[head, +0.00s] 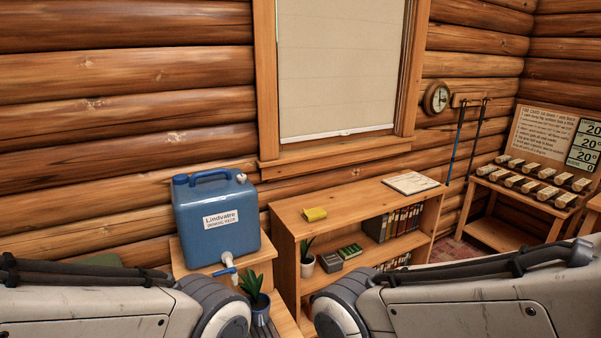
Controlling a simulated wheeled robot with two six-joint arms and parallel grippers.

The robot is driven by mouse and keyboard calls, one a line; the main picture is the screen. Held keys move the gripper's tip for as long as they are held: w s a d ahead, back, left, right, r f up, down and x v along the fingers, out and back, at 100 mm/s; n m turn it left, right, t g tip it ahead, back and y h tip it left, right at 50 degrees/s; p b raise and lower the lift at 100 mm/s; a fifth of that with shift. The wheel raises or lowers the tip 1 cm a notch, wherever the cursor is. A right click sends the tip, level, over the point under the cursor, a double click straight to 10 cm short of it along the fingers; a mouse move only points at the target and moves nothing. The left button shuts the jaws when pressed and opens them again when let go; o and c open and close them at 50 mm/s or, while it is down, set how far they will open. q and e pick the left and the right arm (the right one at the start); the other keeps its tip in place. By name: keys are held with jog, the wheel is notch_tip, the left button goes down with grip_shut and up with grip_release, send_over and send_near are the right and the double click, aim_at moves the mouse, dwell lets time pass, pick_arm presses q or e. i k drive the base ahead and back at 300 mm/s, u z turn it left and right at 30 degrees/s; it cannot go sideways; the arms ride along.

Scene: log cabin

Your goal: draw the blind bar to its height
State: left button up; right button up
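A pale beige roller blind (342,65) hangs inside a wooden window frame (267,80) on the log wall. Its white blind bar (345,133) runs across the lower edge, just above the window sill (335,148). The bar looks nearly level in the view, tilting slightly up to the right. My two arms come in low from the left and right edges, below and well apart from the bar. Both of my grippers are out of view, so what they hold is hidden.
A blue water container (215,240) with a tap stands left of the window on a wooden stand. A low bookshelf (350,200) stands below the sill, with a yellow item (314,214) and an open book (411,183) on top. Potted plants (258,296) stand near my arms.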

aim_at(311, 123)
jog(key=z, duration=1.15)
jog(key=i, duration=2.55)
jog(key=u, duration=1.3)
